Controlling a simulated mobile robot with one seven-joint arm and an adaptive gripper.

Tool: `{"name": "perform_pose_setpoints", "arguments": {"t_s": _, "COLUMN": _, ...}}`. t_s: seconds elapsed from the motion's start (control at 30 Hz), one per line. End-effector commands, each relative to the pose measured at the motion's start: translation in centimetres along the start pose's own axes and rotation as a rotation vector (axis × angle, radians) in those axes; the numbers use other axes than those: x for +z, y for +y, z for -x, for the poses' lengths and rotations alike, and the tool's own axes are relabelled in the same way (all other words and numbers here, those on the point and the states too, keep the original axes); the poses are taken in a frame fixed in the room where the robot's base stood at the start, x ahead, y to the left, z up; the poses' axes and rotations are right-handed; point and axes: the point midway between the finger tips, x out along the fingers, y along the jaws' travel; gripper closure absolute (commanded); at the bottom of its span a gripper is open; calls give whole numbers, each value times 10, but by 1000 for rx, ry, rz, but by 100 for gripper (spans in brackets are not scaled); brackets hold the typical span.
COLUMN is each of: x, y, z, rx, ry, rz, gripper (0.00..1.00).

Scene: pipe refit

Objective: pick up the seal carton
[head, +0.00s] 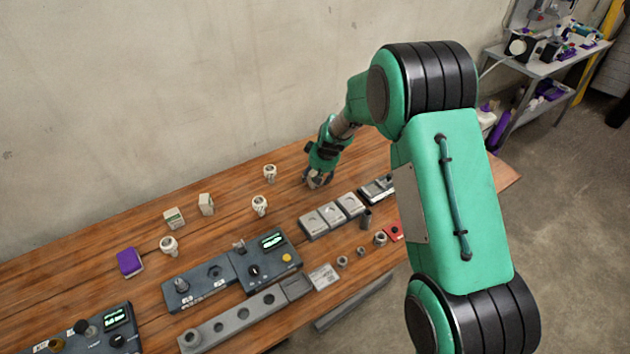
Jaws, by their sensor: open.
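Two small pale cartons stand on the wooden bench at the back left: one with a greenish marking (174,218) and one slightly to its right (206,204). Their labels are too small to read, so I cannot tell which is the seal carton. My gripper (317,183) is open and low over the back of the bench, well to the right of both cartons. It points down, and nothing clear shows between its fingers.
White round fittings stand near the cartons (168,246), mid-bench (260,205) and left of my gripper (270,172). A purple box (129,262) lies at left. Grey control units (215,275), a row of blocks (331,217) and a long bar (235,322) fill the front. The wall closes the back.

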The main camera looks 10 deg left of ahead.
Motion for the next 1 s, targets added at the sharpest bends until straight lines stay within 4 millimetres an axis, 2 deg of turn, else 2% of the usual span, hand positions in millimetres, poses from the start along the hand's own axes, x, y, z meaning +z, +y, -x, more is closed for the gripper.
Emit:
{"name": "perform_pose_setpoints", "arguments": {"t_s": 0.2, "x": 0, "y": 0, "z": -12, "rx": 0, "ry": 0, "rz": 0, "gripper": 39}}
{"name": "perform_pose_setpoints", "arguments": {"t_s": 0.77, "x": 0, "y": 0, "z": -12, "rx": 0, "ry": 0, "rz": 0, "gripper": 39}}
{"name": "perform_pose_setpoints", "arguments": {"t_s": 1.0, "x": 0, "y": 0, "z": -13, "rx": 0, "ry": 0, "rz": 0, "gripper": 86}}
